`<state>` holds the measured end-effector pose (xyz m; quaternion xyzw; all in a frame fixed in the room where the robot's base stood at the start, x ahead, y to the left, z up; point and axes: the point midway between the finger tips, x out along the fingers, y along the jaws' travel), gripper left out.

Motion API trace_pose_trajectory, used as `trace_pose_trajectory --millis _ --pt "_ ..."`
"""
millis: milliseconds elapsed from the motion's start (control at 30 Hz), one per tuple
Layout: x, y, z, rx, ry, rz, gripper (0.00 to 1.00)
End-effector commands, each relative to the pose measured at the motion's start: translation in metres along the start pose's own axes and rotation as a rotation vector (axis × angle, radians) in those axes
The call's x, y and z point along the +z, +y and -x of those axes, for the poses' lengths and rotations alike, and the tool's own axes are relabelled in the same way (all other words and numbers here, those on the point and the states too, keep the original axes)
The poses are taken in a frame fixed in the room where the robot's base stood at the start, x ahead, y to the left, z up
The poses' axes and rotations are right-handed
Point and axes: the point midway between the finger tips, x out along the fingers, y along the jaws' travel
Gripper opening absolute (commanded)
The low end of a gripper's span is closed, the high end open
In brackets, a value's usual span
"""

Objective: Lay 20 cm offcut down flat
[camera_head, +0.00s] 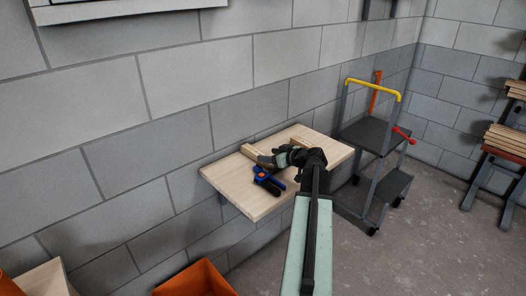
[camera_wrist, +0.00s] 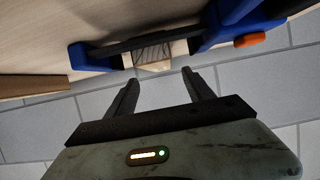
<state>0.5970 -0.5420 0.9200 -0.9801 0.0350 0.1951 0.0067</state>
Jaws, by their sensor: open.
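My gripper (camera_head: 266,161) is low over a pale wooden wall shelf (camera_head: 242,203), with its fingers apart. In the wrist view the open, empty jaws (camera_wrist: 163,76) point at a short pale wooden block end (camera_wrist: 152,52), which lies just beyond the fingertips, not between them. In the head view one pale wood piece (camera_head: 249,150) shows just left of my gripper and another (camera_head: 299,142) behind it. I cannot tell which is the 20 cm offcut; my gripper hides part of the shelf top.
A blue and black clamp (camera_head: 267,181) lies on the shelf close to my gripper; its blue parts (camera_wrist: 240,26) flank the block in the wrist view. A grey cart (camera_head: 368,134) with a yellow handle stands right of the shelf. An orange bin (camera_head: 197,279) is below left.

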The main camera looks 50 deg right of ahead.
Motion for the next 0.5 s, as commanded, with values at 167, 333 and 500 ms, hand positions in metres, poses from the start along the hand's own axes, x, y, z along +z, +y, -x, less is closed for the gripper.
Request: trace_pose_trajectory --millis 167,333,500 --pt "-0.003 -0.002 0.043 0.001 0.001 -0.001 0.61" --pt "-0.001 0.000 0.059 0.000 0.001 -0.001 0.61" --pt "0.000 0.000 0.060 0.000 0.001 -0.001 0.61"
